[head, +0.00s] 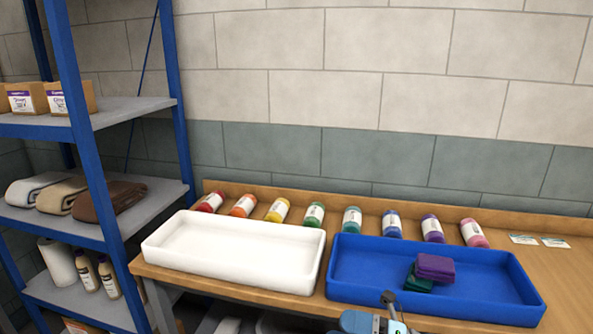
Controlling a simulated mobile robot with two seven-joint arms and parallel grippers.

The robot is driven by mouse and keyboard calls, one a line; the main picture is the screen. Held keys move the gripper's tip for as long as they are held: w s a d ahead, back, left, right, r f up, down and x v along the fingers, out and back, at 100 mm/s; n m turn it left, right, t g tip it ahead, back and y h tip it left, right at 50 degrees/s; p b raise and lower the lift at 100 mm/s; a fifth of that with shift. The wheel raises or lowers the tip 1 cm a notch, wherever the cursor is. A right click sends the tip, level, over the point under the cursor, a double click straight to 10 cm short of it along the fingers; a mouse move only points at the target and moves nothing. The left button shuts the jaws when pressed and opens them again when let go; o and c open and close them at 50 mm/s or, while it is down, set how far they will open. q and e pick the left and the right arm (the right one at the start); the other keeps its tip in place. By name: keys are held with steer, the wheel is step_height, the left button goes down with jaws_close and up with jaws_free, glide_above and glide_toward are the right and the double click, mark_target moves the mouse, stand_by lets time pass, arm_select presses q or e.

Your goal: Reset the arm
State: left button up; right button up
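A blue and grey jointed part with a dark tip (388,300) shows at the bottom edge, in front of the blue tray (345,290). It looks like the end of my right arm, cut off by the frame. I cannot make out whether its fingers are open or shut, and no held object is clear. My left gripper is not in view. In the blue tray, a purple block (435,267) lies partly over a dark green block (417,282).
A white tray (228,250) stands empty on the wooden bench, left of the blue tray. Several coloured bottles (314,214) lie along the back. A blue-framed shelf (85,150) with towels (107,200) stands left. Two cards (524,239) lie right, where the bench is otherwise clear.

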steer(key=s+d+f+m+t+h, duration=0.1)
steer(key=d+f+m+t+h, duration=0.35)
steer(key=m, duration=0.75)
steer(key=s+d+f+m+t+h, duration=0.1)
steer(key=d+f+m+t+h, duration=0.1)
steer(key=f+m+t+h, duration=0.65)
steer(key=s+d+f+m+g+h, duration=0.4)
steer(key=s+f+m+g, duration=0.2)
steer(key=s+f+m, duration=0.75)
arm_select(q)
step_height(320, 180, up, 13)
steer(key=p, duration=1.4)
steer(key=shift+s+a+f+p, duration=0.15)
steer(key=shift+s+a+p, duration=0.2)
arm_select(e)
step_height(320, 180, up, 12)
steer(key=s+d, duration=0.1)
steer(key=shift+s+r+m, duration=0.15)
steer(key=shift+s+m, duration=0.1)
steer(key=shift+m, duration=0.05)
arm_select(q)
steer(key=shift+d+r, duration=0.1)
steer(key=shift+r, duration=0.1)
